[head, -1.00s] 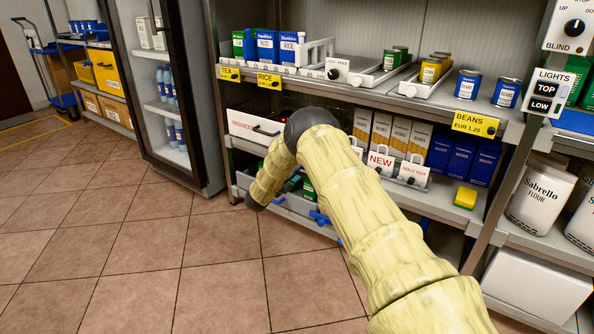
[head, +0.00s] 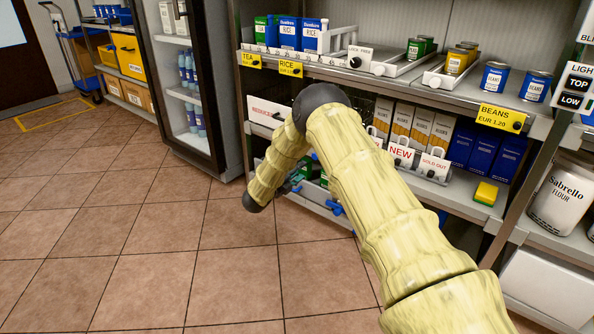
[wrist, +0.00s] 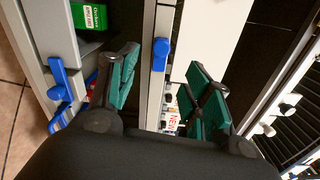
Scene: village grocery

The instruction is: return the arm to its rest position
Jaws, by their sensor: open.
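My arm, with pale yellow-green ribbed covers, reaches in from the bottom right of the head view. It bends at a dark elbow joint (head: 320,97), and the forearm (head: 277,160) slopes down left to a dark joint (head: 254,203) in front of the lower shelves. My gripper cannot be made out in the head view. In the wrist view my gripper (wrist: 163,78) has its two green-padded fingers wide apart, with nothing held between them. Behind the fingers are a grey shelf edge with a blue clip (wrist: 160,54) and a green carton (wrist: 89,16).
The shelf unit with tins, a yellow beans label (head: 502,117) and cartons stands close beyond my arm. A yellow sponge (head: 486,193) lies on its lower shelf. A glass-door fridge (head: 190,90) and a blue trolley (head: 78,50) stand left. The tiled floor (head: 130,240) at left is clear.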

